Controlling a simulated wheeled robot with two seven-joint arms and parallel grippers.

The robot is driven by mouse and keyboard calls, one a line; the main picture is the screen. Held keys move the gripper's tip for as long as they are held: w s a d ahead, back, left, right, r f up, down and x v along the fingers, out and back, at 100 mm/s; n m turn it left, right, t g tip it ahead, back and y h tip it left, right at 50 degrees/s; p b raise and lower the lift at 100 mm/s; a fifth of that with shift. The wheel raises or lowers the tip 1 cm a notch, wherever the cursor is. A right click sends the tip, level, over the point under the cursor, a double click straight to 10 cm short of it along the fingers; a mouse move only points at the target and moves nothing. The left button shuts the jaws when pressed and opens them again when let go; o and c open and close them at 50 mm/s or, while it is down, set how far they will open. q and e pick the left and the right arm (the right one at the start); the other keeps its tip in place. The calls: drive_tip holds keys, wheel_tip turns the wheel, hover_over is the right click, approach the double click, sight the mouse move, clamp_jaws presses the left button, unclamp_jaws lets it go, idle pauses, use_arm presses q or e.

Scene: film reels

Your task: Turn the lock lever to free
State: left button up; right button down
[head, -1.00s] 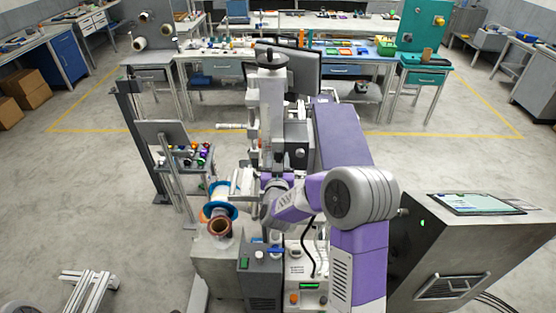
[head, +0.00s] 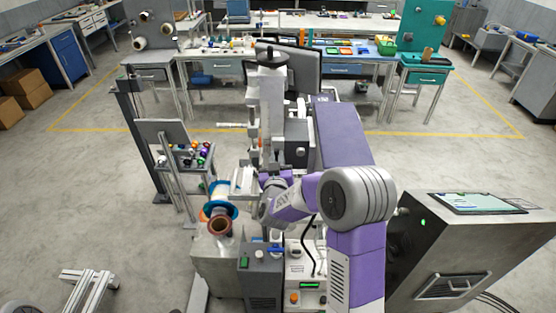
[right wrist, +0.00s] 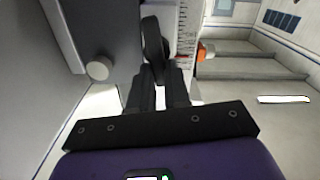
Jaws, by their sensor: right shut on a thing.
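My right gripper (right wrist: 155,82) is shut on the lower part of this lever. In the head view my right arm reaches to the machine's column (head: 270,110), and the right gripper (head: 262,182) is small and mostly hidden by my wrist. The lever cannot be made out in the head view. Whether it stands at locked or free cannot be told. My left gripper is not in view.
A round pale knob (right wrist: 98,68) sits close left of the lever. A blue-rimmed spool (head: 219,210) and a copper-coloured ring (head: 220,227) lie left of my arm. A grey console with a screen (head: 478,203) stands at right.

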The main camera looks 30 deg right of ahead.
drive_tip(key=shift+w+a+f+n+p, duration=0.25)
drive_tip(key=shift+n+p, duration=0.4)
drive_tip(key=shift+n, duration=2)
drive_tip(key=shift+w+a+f+n+p, duration=0.2)
drive_tip(key=shift+n+p, duration=0.45)
drive_tip(key=shift+n, duration=1.95)
drive_tip(key=shift+a+f+n+p, duration=0.35)
drive_tip(key=shift+n+p, duration=0.3)
drive_tip(key=shift+n, duration=2)
drive_tip(key=shift+d+f, duration=0.1)
drive_tip(key=shift+d, duration=0.05)
drive_tip(key=c, duration=1.1)
unclamp_jaws()
drive_tip(key=shift+s, duration=0.1)
drive_tip(key=b+v, duration=0.1)
drive_tip(key=v, duration=0.6)
drive_tip(key=shift+s+a, duration=0.15)
drive_tip(key=shift+a, duration=0.05)
